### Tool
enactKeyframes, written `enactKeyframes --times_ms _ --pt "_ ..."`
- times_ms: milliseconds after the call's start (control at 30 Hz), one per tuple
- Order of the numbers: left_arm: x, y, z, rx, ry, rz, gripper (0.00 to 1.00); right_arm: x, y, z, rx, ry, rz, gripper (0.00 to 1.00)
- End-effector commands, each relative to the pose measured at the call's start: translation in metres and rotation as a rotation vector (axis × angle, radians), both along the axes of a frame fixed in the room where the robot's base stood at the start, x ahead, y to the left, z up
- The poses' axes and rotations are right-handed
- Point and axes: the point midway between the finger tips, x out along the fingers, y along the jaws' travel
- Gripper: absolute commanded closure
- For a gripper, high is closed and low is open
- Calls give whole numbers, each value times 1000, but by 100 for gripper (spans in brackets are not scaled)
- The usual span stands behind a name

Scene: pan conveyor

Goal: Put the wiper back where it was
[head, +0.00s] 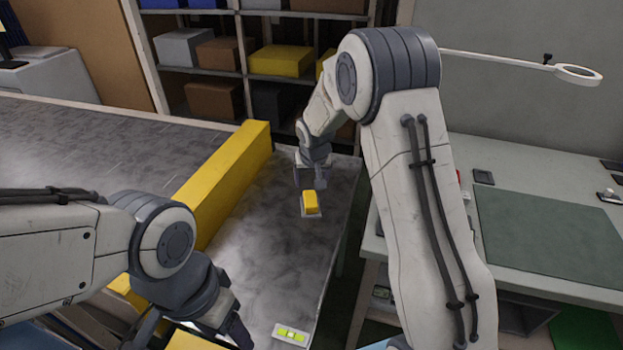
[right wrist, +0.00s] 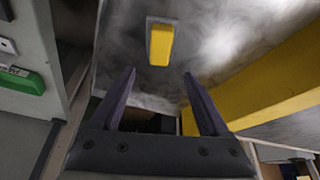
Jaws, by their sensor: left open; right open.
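The wiper (head: 311,204), a yellow block on a pale flat base, rests on the grey metal surface (head: 270,245). It also shows in the right wrist view (right wrist: 160,45), just beyond my fingertips. My right gripper (head: 312,180) is just behind the wiper in the head view. In the right wrist view my right gripper (right wrist: 158,78) is open with nothing between its fingers. My left gripper (head: 240,338) is open at the bottom of the head view, its tips partly cut off or hidden. A pale plate with yellow-green marks (head: 290,333) lies at the surface's near end.
A long yellow barrier (head: 225,175) divides the metal surface from the wider conveyor (head: 100,140) at left. A workbench with a green mat (head: 550,235) stands at right, beyond a gap. Shelves with bins (head: 280,60) stand behind. The metal between wiper and plate is clear.

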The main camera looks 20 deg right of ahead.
Motion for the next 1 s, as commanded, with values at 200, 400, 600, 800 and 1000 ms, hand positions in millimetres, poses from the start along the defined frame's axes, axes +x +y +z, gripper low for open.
enactKeyframes --times_ms 200,400,600,800,1000 --pt "0 0 -1 0 0 0 38 -6 1 13 0 0 1 21" --pt "0 0 -1 0 0 0 38 -30 32 31 -1 25 68 21" --pt "0 0 -1 0 0 0 38 -152 118 78 -3 136 340 21" --pt "0 0 -1 0 0 0 38 -299 152 98 -4 267 642 21" --pt "0 0 -1 0 0 0 38 -378 146 97 -5 346 813 21"
